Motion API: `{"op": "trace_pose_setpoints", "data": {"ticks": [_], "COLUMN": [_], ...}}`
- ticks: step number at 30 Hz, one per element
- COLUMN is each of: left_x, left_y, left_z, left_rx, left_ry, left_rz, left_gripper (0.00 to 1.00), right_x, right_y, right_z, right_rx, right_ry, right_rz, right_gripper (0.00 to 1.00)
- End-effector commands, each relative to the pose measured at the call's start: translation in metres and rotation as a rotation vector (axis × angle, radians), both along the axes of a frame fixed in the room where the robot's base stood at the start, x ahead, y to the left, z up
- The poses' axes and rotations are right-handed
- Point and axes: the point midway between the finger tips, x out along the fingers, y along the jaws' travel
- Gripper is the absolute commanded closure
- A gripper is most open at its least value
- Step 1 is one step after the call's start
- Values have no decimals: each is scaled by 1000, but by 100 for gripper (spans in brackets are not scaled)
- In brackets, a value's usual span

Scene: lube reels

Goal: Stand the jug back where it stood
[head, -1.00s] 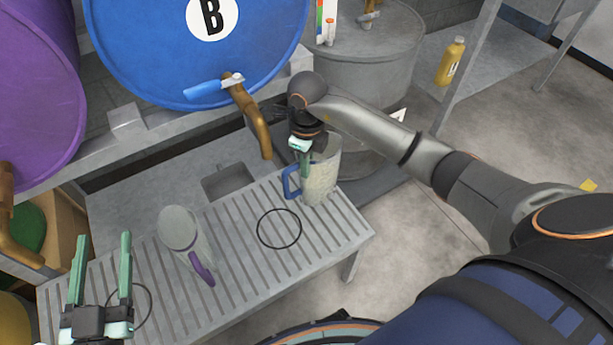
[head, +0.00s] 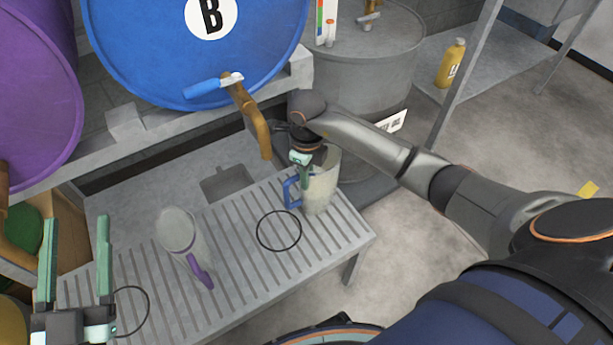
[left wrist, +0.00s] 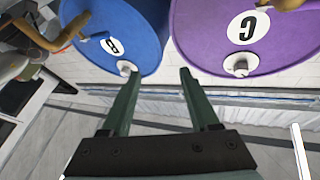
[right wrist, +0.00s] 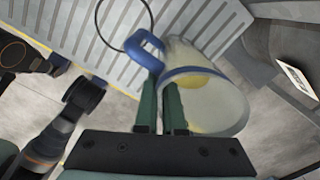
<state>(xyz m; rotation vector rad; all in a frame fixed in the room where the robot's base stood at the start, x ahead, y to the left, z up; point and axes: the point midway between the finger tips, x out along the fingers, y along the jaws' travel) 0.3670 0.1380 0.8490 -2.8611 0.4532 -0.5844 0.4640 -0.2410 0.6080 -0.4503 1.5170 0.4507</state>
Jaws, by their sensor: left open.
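The clear jug with a blue handle (head: 320,190) is at the right end of the slatted bench (head: 225,270), behind and right of a black ring mark (head: 279,230). It looks upright; I cannot tell whether its base touches the slats. My right gripper (head: 305,180) is shut on it at the handle side. The right wrist view shows the fingers (right wrist: 160,95) close together by the jug (right wrist: 215,100), with something yellowish inside it. The ring is empty. My left gripper (head: 76,260) is open and empty above the bench's left end.
A jug with a purple handle (head: 182,235) stands left of the ring. A second ring mark (head: 146,300) lies partly hidden near my left gripper. The blue drum's brass tap (head: 255,120) hangs over the bench's back. A grey drum (head: 370,75) stands behind my right arm.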

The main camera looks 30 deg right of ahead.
Motion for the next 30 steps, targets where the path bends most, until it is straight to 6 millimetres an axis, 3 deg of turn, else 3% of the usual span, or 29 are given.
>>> {"op": "trace_pose_setpoints", "data": {"ticks": [1, 6, 18, 30], "left_x": [0, 0, 2, 10], "left_y": [0, 0, 1, 7], "left_z": [1, 0, -1, -100], "left_rx": [0, 1, 1, 6], "left_ry": [-1, 0, 20, 423], "left_rz": [0, 0, 3, 55], "left_gripper": [38, 38, 38, 38], "right_x": [0, 0, 0, 1], "right_y": [0, 0, 0, -1], "right_z": [0, 0, 5, 69], "right_rx": [0, 0, 1, -1], "right_ry": [0, 0, -1, -4], "right_rz": [0, 0, -1, 0], "right_gripper": [87, 68, 67, 67]}}
